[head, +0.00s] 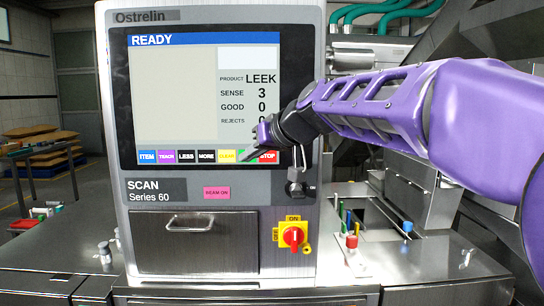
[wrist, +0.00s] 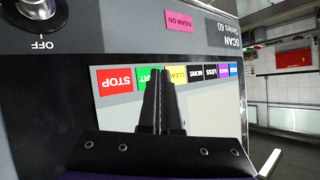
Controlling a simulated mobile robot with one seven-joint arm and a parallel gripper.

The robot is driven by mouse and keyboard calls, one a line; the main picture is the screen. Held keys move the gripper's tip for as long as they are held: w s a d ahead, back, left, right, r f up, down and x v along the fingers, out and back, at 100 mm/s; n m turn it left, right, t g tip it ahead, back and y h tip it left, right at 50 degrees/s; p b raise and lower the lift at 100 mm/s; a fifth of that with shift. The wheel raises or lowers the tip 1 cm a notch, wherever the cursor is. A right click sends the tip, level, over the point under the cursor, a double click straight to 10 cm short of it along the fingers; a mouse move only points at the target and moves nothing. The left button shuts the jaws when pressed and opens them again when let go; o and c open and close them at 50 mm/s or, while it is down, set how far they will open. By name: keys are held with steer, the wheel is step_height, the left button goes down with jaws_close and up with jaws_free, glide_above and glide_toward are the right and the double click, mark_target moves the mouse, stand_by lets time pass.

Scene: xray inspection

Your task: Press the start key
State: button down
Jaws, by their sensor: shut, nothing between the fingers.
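The start key (wrist: 146,76) is the green key in the row along the bottom of the touchscreen (head: 175,100). It lies between the yellow CLEAR key (head: 227,156) and the red STOP key (head: 268,157). In the wrist view my gripper (wrist: 162,74) is shut and empty. Its fingertips overlap the right part of the green key and the edge of the yellow one, hiding some lettering. In the head view my gripper (head: 250,152) is in front of the lower right of the screen and covers most of the green key. I cannot tell whether the fingertips touch the screen.
The screen reads READY, product LEEK, sense 3, good 0. Below are a pink BEAM ON label (head: 217,193), a key switch (head: 296,188), a drawer (head: 195,243) and a red rotary switch (head: 294,236). Coloured test sticks (head: 350,238) stand at the right.

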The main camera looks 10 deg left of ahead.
stand_by(0.4)
steer(key=shift+s+d+b, duration=0.1)
steer(key=shift+s+b, duration=0.45)
